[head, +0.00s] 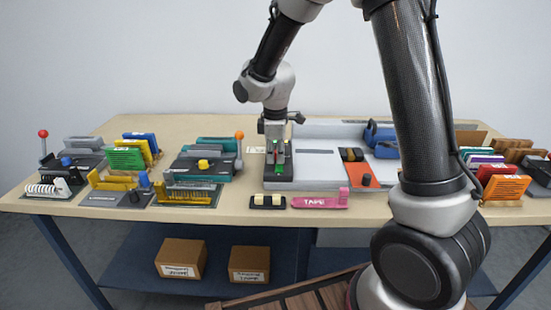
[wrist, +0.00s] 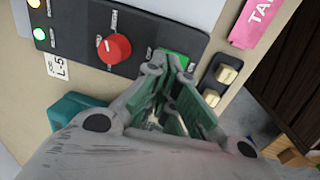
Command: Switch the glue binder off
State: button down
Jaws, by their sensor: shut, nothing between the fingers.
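The glue binder (head: 325,170) is a pale grey machine on the table, with a dark control panel (head: 280,184) along its left side. In the wrist view the panel (wrist: 78,44) carries a red knob (wrist: 115,48) with a pale pointer mark, a lit green lamp (wrist: 39,33) and another lamp near the top edge. A green button or switch (wrist: 175,58) is partly hidden behind my fingertips. My gripper (head: 277,160) is shut and empty over the panel; it also shows in the wrist view (wrist: 169,72). Whether it touches the green part I cannot tell.
A pink tape holder (head: 320,201) and a black block with two cream pieces (head: 267,201) lie in front of the binder. Other bench tools, such as a teal one (head: 215,145), crowd the left. Coloured packs (head: 505,187) stand at right. Boxes (head: 181,258) are below.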

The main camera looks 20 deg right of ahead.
jog(key=shift+f, duration=0.4)
jog(key=shift+f, duration=0.1)
jog(key=shift+w+f, duration=0.15)
jog(key=shift+f, duration=0.05)
jog(key=shift+s+a+r, duration=0.15)
jog(key=shift+s+a, duration=0.05)
jog(key=shift+s, duration=0.6)
jog(key=shift+r, duration=0.1)
